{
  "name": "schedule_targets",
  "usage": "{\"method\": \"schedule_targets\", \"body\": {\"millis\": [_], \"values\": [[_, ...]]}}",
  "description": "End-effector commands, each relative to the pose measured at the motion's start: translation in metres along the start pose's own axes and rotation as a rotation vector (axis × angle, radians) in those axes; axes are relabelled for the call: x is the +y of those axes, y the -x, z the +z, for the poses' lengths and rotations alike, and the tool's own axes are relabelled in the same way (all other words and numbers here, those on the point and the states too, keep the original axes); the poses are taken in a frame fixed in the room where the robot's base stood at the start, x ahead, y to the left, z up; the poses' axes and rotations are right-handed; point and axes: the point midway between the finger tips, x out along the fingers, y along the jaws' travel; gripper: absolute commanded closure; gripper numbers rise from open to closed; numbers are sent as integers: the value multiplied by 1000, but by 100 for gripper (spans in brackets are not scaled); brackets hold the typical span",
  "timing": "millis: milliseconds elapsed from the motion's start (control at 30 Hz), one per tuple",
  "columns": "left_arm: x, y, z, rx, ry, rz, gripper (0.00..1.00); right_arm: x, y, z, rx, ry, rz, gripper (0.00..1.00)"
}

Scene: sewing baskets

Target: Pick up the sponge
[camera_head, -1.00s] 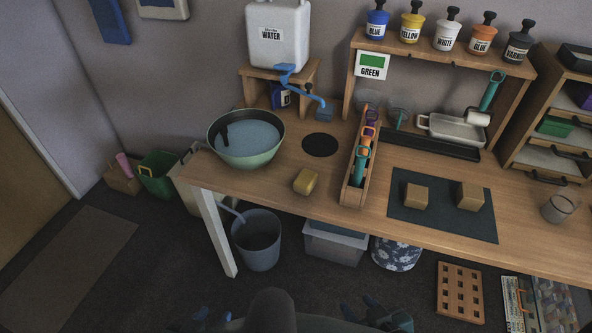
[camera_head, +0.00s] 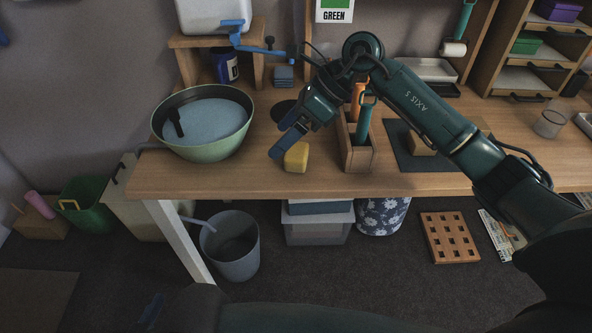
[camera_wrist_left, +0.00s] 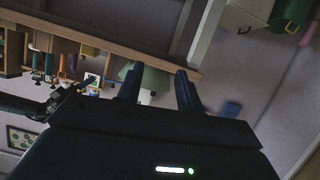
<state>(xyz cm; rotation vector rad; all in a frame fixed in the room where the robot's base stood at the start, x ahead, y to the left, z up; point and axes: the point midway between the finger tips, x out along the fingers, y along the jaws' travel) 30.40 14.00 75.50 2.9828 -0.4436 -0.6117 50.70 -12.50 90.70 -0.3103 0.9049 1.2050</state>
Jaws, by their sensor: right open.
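The yellow sponge (camera_head: 297,158) lies on the wooden table near its front edge, right of the green basin. My right gripper (camera_head: 283,140) reaches in from the right and is at the sponge's upper left in the picture. Its blue jaws are open and empty; I cannot tell whether they touch the sponge. A small part of my left gripper (camera_head: 151,309) shows low at the bottom left, away from the table. In the left wrist view, the left gripper's two fingers (camera_wrist_left: 158,88) stand apart with nothing between them.
The green basin (camera_head: 205,151) of bluish water stands left of the sponge. A wooden tool holder (camera_head: 356,156) with handled tools stands close on its right, under my right arm. A dark mat (camera_head: 408,160) lies further right. A grey bucket (camera_head: 232,262) stands on the floor below.

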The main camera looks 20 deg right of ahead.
Motion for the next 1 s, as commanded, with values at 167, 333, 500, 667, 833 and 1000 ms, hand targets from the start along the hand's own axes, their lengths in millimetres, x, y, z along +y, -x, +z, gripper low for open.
{"method": "schedule_targets", "body": {"millis": [167,333,500,667,833,1000], "values": [[0,-2,5,26,7,5,64,-45,47,-27,244,67,-203,11],[0,-1,3,34,9,6,64,-56,51,-36,306,72,-245,11],[0,-1,3,38,8,5,64,-63,21,-44,305,70,-242,11],[0,0,3,40,6,4,64,-70,-3,-51,302,71,-244,11],[0,0,4,39,7,3,64,-73,-14,-55,301,71,-245,11],[-1,1,4,39,7,3,64,-79,-33,-60,302,69,-241,11]]}}
